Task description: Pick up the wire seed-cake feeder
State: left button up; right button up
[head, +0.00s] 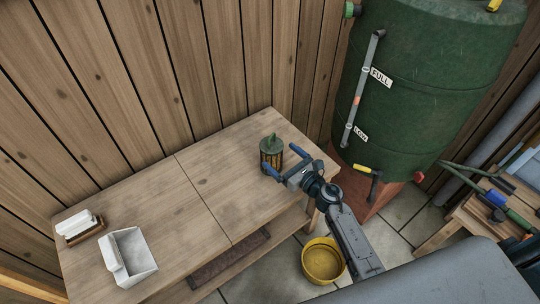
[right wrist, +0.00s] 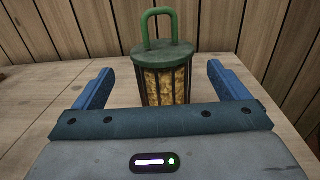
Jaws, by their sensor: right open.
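The wire seed-cake feeder (head: 272,153) stands upright near the right end of the wooden bench. It has a green lid with a loop handle and dark wires around yellow seed cake. In the right wrist view the feeder (right wrist: 165,75) is ahead, roughly midway between my fingers. My right gripper (head: 283,158) is open, with its blue fingers reaching toward the feeder from the right. In the right wrist view the fingers of that gripper (right wrist: 166,85) are on either side, with gaps to the feeder. The feeder's base is hidden behind the gripper body there. My left gripper is not in view.
The wooden bench (head: 190,205) is bare between the feeder and a white open box (head: 130,262) at its left end. A brown holder with white items (head: 80,226) is beside the box. A green water barrel (head: 430,90) stands right; a yellow bucket (head: 322,262) is on the floor.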

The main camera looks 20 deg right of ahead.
aim_at(272, 147)
jog(key=x, duration=0.5)
jog(key=shift+w+p, duration=0.35)
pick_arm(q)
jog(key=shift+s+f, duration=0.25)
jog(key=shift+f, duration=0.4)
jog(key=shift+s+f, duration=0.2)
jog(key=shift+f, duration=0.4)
pick_arm(e)
jog(key=shift+c, duration=0.2)
jog(key=c, duration=1.2)
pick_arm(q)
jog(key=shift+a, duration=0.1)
pick_arm(e)
jog(key=shift+c, duration=0.2)
jog(key=shift+r, duration=0.1)
